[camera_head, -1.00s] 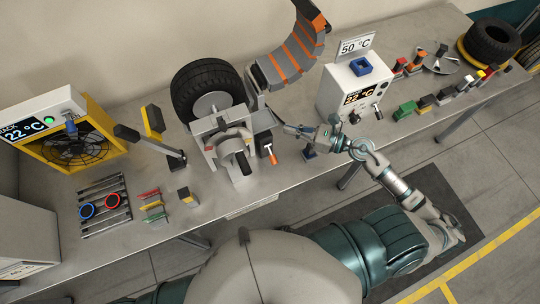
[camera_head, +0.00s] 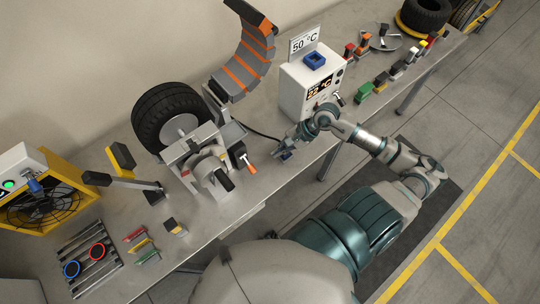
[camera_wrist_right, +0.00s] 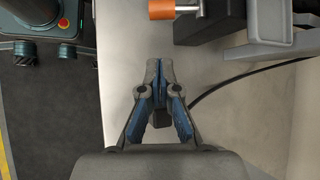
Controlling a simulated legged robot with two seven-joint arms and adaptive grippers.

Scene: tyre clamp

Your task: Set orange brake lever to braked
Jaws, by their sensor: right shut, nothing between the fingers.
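The orange-tipped brake lever (camera_head: 248,166) sits on the right side of the grey tyre clamp (camera_head: 207,170), its handle slanting down toward the table's front edge. In the right wrist view its orange end (camera_wrist_right: 162,9) shows at the top, beyond the fingertips and apart from them. My right gripper (camera_head: 285,151) is right of the lever, close above the table, with a gap between them. In the wrist view its fingers (camera_wrist_right: 160,68) are together and empty. My left gripper is not in view.
A tyre (camera_head: 170,115) is mounted behind the clamp. A black cable (camera_head: 262,133) runs along the table to the white temperature box (camera_head: 308,87). The tabletop between clamp and gripper is mostly clear.

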